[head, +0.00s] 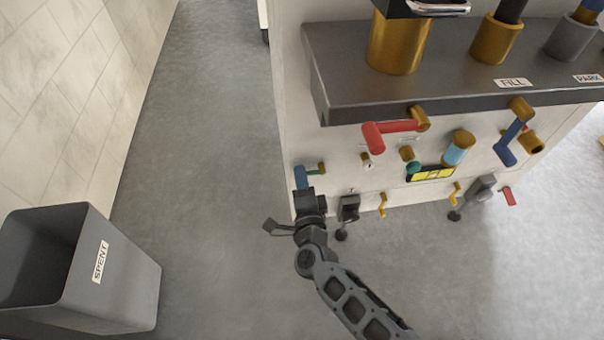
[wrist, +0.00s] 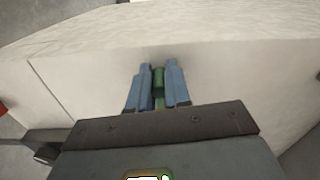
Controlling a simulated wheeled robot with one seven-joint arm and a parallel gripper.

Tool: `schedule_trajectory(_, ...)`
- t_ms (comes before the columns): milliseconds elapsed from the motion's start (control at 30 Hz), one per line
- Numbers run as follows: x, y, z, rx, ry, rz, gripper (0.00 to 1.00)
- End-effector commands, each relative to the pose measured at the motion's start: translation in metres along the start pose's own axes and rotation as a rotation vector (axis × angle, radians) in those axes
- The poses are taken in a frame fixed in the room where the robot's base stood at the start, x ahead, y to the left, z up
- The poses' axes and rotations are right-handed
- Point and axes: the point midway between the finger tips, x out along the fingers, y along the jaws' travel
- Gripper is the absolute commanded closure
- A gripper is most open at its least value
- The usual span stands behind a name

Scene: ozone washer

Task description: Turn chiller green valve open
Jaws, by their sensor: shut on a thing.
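The green valve (head: 313,171) is on the lower left of the white machine front in the head view, with a small brass fitting at its right end. In the wrist view its green handle (wrist: 158,82) stands between the two blue fingers of my gripper (wrist: 158,68). My gripper (head: 302,174) also shows in the head view, up against the machine. It is shut on the green handle. The fingers and wrist hide part of the valve in the head view.
Red (head: 390,130) and blue (head: 511,140) levers stick out above and to the right, below the dark shelf (head: 460,80). Small yellow handles (head: 382,204) are lower down. A grey "SPENT" bin (head: 120,275) stands at left. Floor between is clear.

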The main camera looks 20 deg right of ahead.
Motion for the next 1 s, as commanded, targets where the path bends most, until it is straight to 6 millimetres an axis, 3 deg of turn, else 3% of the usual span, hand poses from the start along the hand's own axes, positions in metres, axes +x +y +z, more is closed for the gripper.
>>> schedule_trajectory(667, 0.0000, 0.0046, -0.0007, -0.068, 0.002, 0.002, 1.00)
schedule_trajectory(700, 0.0000, 0.0046, -0.0007, -0.068, 0.002, 0.002, 0.81)
schedule_trajectory(1000, 0.0000, 0.0040, 0.0000, -0.066, 0.001, 0.001, 0.57)
